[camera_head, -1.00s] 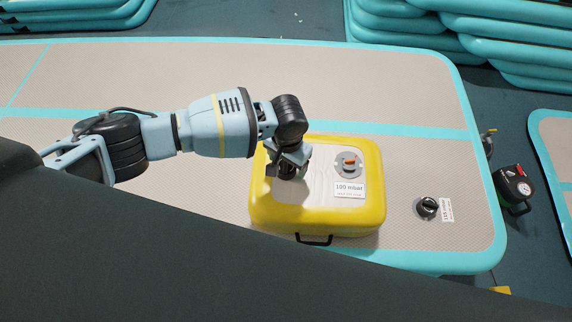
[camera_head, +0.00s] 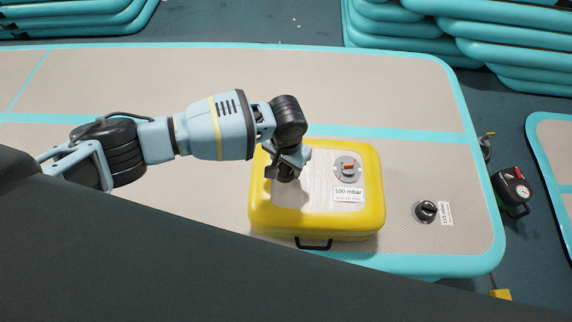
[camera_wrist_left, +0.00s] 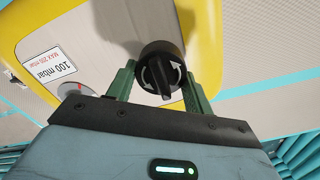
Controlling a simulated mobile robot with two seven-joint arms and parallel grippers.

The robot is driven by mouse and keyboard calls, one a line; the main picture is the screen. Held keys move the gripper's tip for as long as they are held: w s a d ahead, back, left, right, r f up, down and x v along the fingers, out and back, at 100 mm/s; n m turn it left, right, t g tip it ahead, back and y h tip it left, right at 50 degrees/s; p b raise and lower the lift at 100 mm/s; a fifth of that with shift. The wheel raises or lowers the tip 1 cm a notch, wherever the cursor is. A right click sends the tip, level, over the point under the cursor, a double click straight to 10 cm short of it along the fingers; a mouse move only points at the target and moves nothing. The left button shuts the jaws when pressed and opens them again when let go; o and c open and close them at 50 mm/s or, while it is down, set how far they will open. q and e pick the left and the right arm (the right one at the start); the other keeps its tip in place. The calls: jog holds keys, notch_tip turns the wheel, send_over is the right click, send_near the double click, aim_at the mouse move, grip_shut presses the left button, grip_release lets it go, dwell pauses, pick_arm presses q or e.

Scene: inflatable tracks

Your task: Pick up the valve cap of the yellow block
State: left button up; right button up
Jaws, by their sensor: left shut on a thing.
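My left gripper (camera_head: 286,172) points down over the left part of the block. In the left wrist view its green fingers (camera_wrist_left: 161,82) are shut on a black valve cap (camera_wrist_left: 160,68) with white arrows, one finger on each side. The cap appears to be above the block's top; the exact gap is unclear. My right gripper is not in view.
The mat (camera_head: 330,85) has turquoise edges and bears another black valve (camera_head: 426,211) right of the block. A black handle (camera_head: 314,244) is on the block's front. A dark pump (camera_head: 513,190) stands on the floor at right. Turquoise inflatables (camera_head: 480,40) are stacked behind.

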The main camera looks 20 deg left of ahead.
pick_arm(q)
jog(key=shift+s+d+r+p, duration=0.1)
jog(key=shift+r+p, duration=0.05)
jog(key=shift+r, duration=0.5)
jog(key=shift+d+r+p, duration=0.1)
jog(key=shift+r+p, duration=0.05)
jog(key=shift+r, duration=0.45)
jog(key=s+d, duration=0.2)
jog(key=d, duration=0.2)
jog(key=s+d, duration=0.3)
jog(key=d, duration=0.2)
jog(key=s+d+r, duration=0.1)
jog(key=s+d, duration=0.1)
jog(key=d, duration=0.2)
jog(key=shift+s+d+r, duration=0.1)
jog(key=shift+s+d, duration=0.1)
jog(key=shift+d, duration=0.15)
jog(key=shift+w+a, duration=0.1)
